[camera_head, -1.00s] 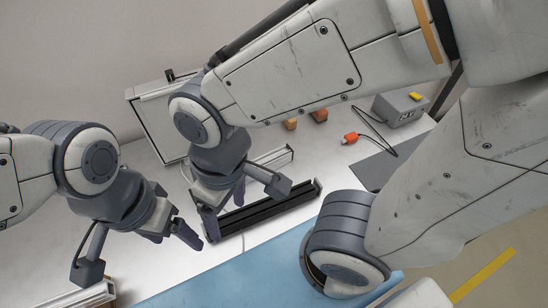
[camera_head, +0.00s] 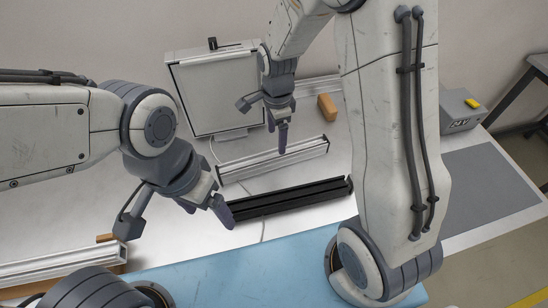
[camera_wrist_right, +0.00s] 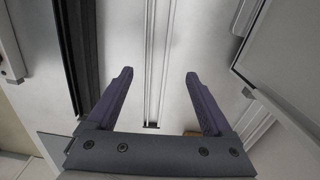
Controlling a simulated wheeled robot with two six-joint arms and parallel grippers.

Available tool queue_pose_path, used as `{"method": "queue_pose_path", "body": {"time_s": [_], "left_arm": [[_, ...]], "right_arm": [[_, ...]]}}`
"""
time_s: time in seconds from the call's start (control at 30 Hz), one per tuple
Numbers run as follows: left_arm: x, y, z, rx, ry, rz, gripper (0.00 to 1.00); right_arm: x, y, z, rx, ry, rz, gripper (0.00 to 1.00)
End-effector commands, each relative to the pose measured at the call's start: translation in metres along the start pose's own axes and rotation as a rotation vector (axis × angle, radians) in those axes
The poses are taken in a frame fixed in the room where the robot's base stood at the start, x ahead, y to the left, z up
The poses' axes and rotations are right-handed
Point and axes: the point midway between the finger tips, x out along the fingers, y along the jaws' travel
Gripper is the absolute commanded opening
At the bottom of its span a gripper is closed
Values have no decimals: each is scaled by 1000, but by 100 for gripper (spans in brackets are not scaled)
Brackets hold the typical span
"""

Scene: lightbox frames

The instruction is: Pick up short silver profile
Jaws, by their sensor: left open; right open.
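A short silver profile (camera_head: 300,151) lies on the white table, behind the black profile. It also shows in the right wrist view (camera_wrist_right: 155,60), running lengthwise between the fingers, with its near end visible. My right gripper (camera_head: 282,140) is over this profile, fingers pointing down; in the wrist view the right gripper (camera_wrist_right: 160,95) is open and empty. Whether its fingertips are level with the profile I cannot tell. My left gripper (camera_head: 222,208) is open near the left end of the black profile (camera_head: 290,199), with nothing visibly held.
A framed light panel (camera_head: 218,95) stands behind. Another silver profile (camera_head: 50,268) lies at lower left by wooden blocks. An orange-brown block (camera_head: 327,107) and a grey box (camera_head: 458,110) are at the back. A blue mat (camera_head: 240,272) covers the front edge.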

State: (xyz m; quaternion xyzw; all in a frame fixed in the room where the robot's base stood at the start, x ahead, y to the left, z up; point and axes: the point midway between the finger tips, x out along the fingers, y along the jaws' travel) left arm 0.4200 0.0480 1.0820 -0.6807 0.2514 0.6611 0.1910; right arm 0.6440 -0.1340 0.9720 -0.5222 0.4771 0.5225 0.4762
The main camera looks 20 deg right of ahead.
Motion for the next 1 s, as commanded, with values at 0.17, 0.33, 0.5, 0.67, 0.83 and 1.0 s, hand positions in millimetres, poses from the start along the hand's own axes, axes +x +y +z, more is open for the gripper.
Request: {"method": "queue_pose_path", "body": {"time_s": [0.17, 0.33, 0.5, 0.67, 0.83, 1.0], "left_arm": [[-2, 0, 0, 0, 0, 0, 85], [-6, 0, 0, 0, 0, 0, 85], [-12, 1, -1, 0, 0, 0, 85], [-14, 1, -1, 0, 0, 0, 85], [-13, 1, -1, 0, 0, 0, 85], [-13, 1, -1, 0, 0, 0, 85]], "right_arm": [[21, 1, 1, -2, 0, 1, 85], [34, 4, 3, -4, 0, 5, 85], [60, 7, 8, -4, 0, 4, 85], [74, 6, 8, -3, 0, 0, 85], [76, 6, 8, -4, -1, -2, 85], [75, 6, 8, -4, -1, -2, 43]]}}
